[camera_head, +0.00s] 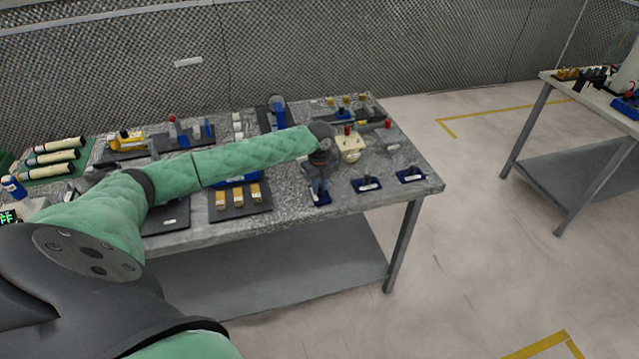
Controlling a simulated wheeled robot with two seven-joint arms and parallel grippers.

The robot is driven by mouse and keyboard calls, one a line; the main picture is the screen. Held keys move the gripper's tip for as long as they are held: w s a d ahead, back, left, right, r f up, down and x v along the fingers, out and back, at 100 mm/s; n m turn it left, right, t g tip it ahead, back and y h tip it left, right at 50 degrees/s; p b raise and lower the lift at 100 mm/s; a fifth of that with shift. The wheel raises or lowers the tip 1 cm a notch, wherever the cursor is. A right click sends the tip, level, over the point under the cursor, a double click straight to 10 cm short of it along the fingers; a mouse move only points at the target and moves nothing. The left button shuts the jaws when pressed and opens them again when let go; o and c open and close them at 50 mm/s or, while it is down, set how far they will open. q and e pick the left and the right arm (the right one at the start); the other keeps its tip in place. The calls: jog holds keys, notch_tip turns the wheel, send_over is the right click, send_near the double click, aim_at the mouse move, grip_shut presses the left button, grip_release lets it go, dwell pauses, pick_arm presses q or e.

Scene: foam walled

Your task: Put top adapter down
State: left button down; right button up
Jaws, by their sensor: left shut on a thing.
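My left arm reaches in from the left over the speckled grey table (230,236). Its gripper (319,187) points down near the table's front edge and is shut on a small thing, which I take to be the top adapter. The thing is too small and covered to make out clearly. A dark blue block (321,198) shows right at the fingertips; I cannot tell whether the held thing touches it. Two similar dark blue holders with small pale parts stand to the right, one nearer (366,186) and one at the corner (410,177). My right gripper is not in view.
A cream block with a red top (349,146) stands close behind the gripper. A dark tray with yellowish blocks (240,202) lies to its left. Several tools and bottles crowd the table's back and left. Another table (600,105) stands at the far right, across open floor.

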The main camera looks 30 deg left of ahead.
pick_arm(q)
jog(key=shift+f, duration=0.15)
jog(key=c, duration=1.3)
grip_release()
